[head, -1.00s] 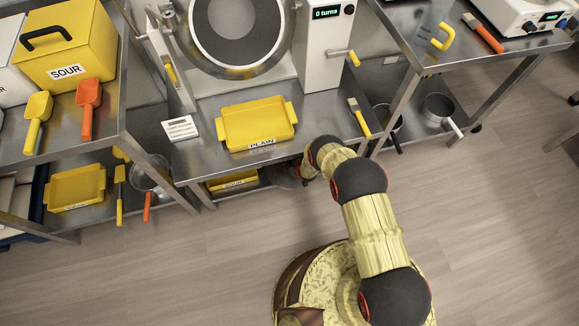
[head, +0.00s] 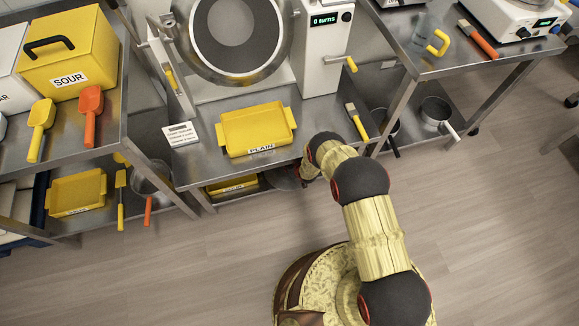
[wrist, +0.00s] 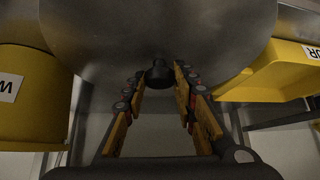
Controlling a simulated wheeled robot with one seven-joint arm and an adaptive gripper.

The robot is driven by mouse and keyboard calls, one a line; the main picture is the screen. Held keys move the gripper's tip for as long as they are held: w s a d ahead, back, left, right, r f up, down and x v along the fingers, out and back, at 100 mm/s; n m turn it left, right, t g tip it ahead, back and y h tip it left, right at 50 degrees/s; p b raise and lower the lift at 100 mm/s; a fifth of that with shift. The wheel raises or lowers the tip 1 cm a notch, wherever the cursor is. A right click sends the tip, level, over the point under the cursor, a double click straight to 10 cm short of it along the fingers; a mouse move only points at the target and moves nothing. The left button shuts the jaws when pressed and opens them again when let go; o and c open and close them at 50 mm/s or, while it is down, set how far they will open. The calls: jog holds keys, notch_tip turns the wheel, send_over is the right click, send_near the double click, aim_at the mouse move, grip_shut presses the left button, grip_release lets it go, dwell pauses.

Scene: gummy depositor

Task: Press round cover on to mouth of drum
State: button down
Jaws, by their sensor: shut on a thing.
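The round cover is a large grey metal disc (wrist: 160,25) filling the top of the wrist view, with a dark knob (wrist: 158,73) at its middle. My gripper (wrist: 159,80) has its yellow-lined fingers on either side of the knob and is shut on it. In the head view, part of the cover (head: 280,178) shows as a dark round edge under the front of the middle table, and my arm hides most of the gripper. The drum (head: 240,38) stands on that table, its round mouth facing forward with a pale metal rim around a dark interior.
A yellow PLAIN tray (head: 256,130) sits at the middle table's front, with a brush (head: 357,120) to its right. In the wrist view, a yellow container (wrist: 35,100) is left of the cover and a yellow tray (wrist: 270,75) right. Open floor (head: 480,240) lies right.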

jog(key=s+d+r+p, duration=0.2)
jog(key=s+r+p, duration=0.4)
jog(key=s+r, duration=0.3)
jog(key=s, duration=0.4)
jog(key=shift+s+d, duration=0.2)
jog(key=c, duration=1.9)
grip_release()
grip_shut()
